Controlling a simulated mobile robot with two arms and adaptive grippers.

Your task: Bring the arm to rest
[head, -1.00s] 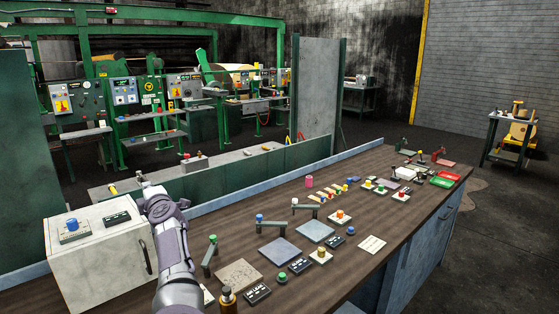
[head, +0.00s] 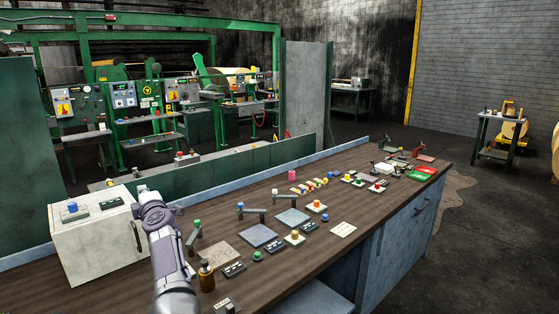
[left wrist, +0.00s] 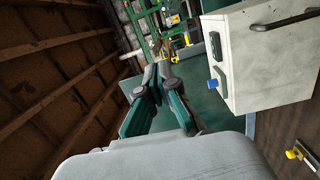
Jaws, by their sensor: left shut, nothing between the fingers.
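My left arm rises from the bottom of the head view, over the near left part of the wooden bench (head: 330,190). My left gripper (head: 145,192) is at its far end, beside the right side of the white box (head: 95,245), and looks small and partly hidden there. In the left wrist view the gripper's dark green fingers (left wrist: 160,72) are together, with nothing between them. The white box (left wrist: 265,65) also shows there, to the right of the fingers and apart from them. My right gripper is in neither view.
The bench holds several colored buttons, small levers, grey pads and labels. A brown bottle (head: 206,276) stands near my forearm. A green panel (head: 215,165) runs behind the bench. Green machinery stands at the back left; a small cart (head: 500,135) stands on open floor at right.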

